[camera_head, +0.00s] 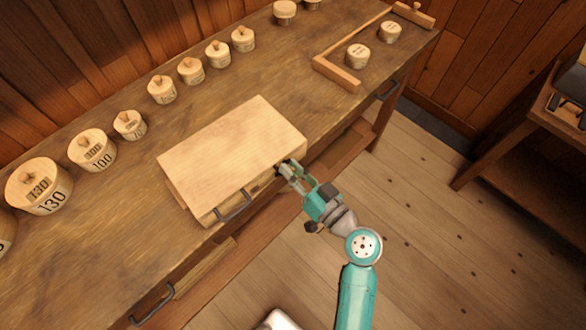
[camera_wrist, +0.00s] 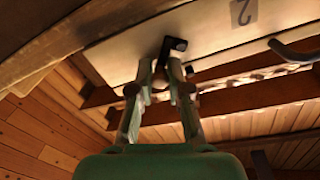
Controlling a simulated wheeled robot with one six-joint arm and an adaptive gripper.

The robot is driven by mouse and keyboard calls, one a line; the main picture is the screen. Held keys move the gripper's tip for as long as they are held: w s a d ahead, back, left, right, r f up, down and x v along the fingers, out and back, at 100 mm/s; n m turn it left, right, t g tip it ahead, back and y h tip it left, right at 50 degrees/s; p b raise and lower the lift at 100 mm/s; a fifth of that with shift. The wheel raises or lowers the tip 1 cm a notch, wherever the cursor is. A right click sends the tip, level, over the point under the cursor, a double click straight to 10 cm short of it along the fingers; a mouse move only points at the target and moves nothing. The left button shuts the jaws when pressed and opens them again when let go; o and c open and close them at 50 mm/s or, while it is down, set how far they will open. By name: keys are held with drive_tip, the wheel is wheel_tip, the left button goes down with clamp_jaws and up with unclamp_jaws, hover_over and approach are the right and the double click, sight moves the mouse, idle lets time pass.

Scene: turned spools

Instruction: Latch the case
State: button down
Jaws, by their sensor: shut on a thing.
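The case (camera_head: 232,150) is a flat, pale wooden box on the workbench, with its lid down and a dark handle (camera_head: 233,206) on its front side. The handle also shows in the wrist view (camera_wrist: 295,54). My gripper (camera_head: 287,171) reaches the right end of the case's front side from the front. In the wrist view my gripper (camera_wrist: 160,76) is shut on a small black latch (camera_wrist: 174,45) on the case's front face. The fingers hide part of the latch, so I cannot tell whether it is fastened.
Several round lidded wooden boxes (camera_head: 92,150) stand along the back of the workbench (camera_head: 110,225). A wooden corner frame (camera_head: 337,74) with two round boxes lies at the far right. The bench has drawer handles (camera_head: 152,306) in front. The floor right of the bench is clear.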

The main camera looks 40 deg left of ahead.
drive_tip(key=shift+f, duration=0.15)
drive_tip(key=c, duration=1.1)
unclamp_jaws()
drive_tip(key=m, duration=0.2)
drive_tip(key=f+m, duration=0.1)
drive_tip(key=m, duration=0.1)
drive_tip(key=shift+w+m, duration=0.2)
drive_tip(key=shift+m, duration=0.2)
drive_tip(key=s+d+f+m+t+h, duration=0.2)
drive_tip(key=s+d+f+h, duration=0.1)
drive_tip(key=d, duration=0.6)
drive_tip(key=s+d+f+m+t+h, duration=0.2)
drive_tip(key=d+f+m+t+h, duration=0.1)
drive_tip(key=d, duration=0.7)
drive_tip(key=s+d+f+m+t+h, duration=0.2)
drive_tip(key=d+f, duration=0.4)
drive_tip(key=d, duration=0.4)
drive_tip(key=shift+s+m+t+h, duration=0.45)
drive_tip(key=shift+s+h, duration=0.4)
drive_tip(key=shift+h, duration=0.55)
